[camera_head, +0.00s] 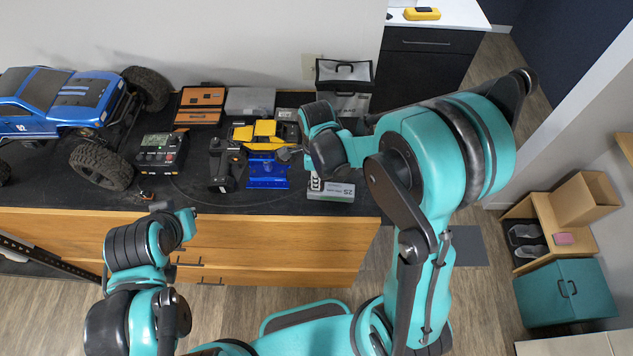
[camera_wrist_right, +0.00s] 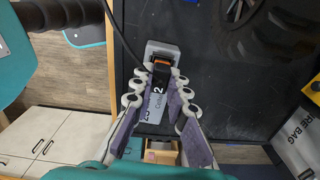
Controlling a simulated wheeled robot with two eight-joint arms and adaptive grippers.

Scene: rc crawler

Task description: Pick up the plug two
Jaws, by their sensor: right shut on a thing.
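In the right wrist view, plug two (camera_wrist_right: 162,77) is a small black and orange plug between my right gripper's fingers. A black cable runs up and left from it. My right gripper (camera_wrist_right: 158,86) is shut on the plug, over a grey and white battery (camera_wrist_right: 156,112) marked with a 2. In the head view, the battery (camera_head: 331,191) lies near the counter's front edge. My right gripper (camera_head: 290,154) is mostly hidden by its own arm there, and the plug cannot be made out. My left gripper (camera_head: 160,206) is over the front edge; its jaws are unclear.
A yellow crawler (camera_head: 264,131) sits on a blue stand (camera_head: 267,174), left of my right gripper. A black charger (camera_head: 161,151) and a large blue truck (camera_head: 70,92) stand farther left. A bag (camera_head: 344,76) stands behind. The counter's front strip is mostly clear.

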